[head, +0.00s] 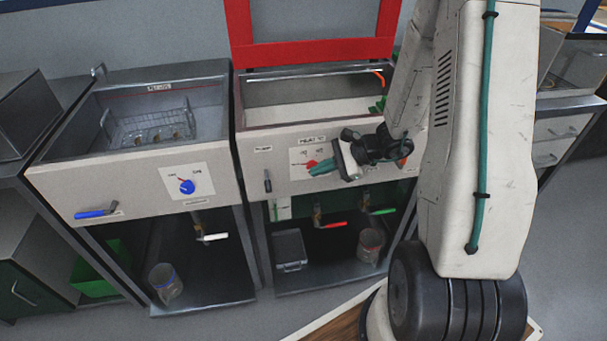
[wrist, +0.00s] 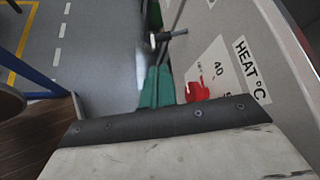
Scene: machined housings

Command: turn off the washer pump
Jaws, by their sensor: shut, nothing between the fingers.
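The pump switch (head: 267,181) is a small dark lever on the front panel of the middle washer, under a label (head: 263,149) that seems to read PUMP. In the head view it points down. In the wrist view a dark lever (wrist: 170,36), apparently this switch, sticks out from the panel beyond my fingertips. The fingertips also show in the wrist view (wrist: 156,75).
The red heat knob (head: 312,163) is close beside my fingers; it also shows in the wrist view (wrist: 198,91). Red-handled (head: 331,225) and green-handled (head: 378,211) valves sit below. The left washer has a blue knob (head: 187,187) and blue lever (head: 96,213). Open floor lies in front.

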